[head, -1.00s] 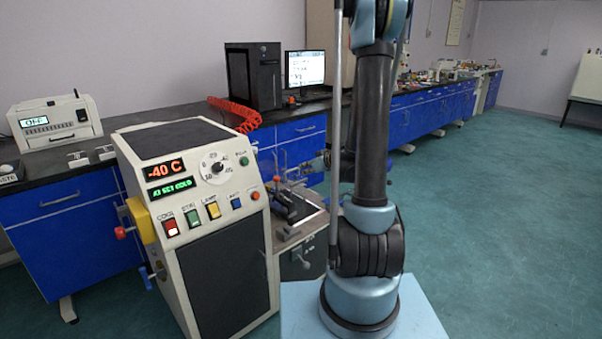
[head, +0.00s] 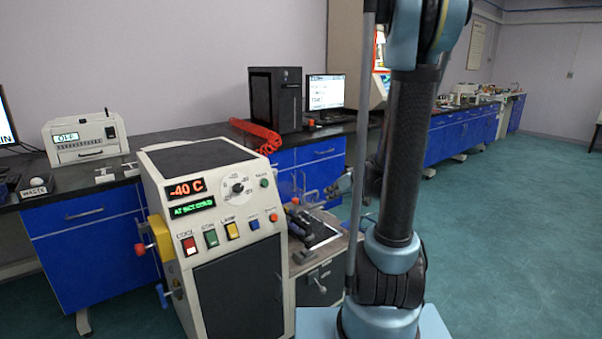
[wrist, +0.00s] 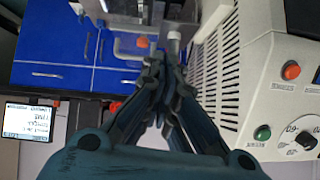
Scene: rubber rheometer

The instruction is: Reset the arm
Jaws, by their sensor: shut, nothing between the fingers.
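My arm (head: 405,150) stands upright on its light blue base at the right of the head view, its upper end cut off by the top edge. My gripper (wrist: 165,72) shows in the wrist view, its dark fingers shut together with nothing between them. Beside it, at the right of the wrist view, is the cream control cabinet (wrist: 230,75) with vents, a red button and a green button. In the head view this cabinet (head: 190,160) shows "-40 C" in red and a green line below.
A low bench with a dark device (head: 315,228) stands between the cabinet and my arm. Blue benches carry a black computer tower (head: 275,100), a monitor (head: 325,93), a coiled red hose (head: 257,135) and a white "OFF" instrument (head: 85,138). Open green floor (head: 510,220) lies to the right.

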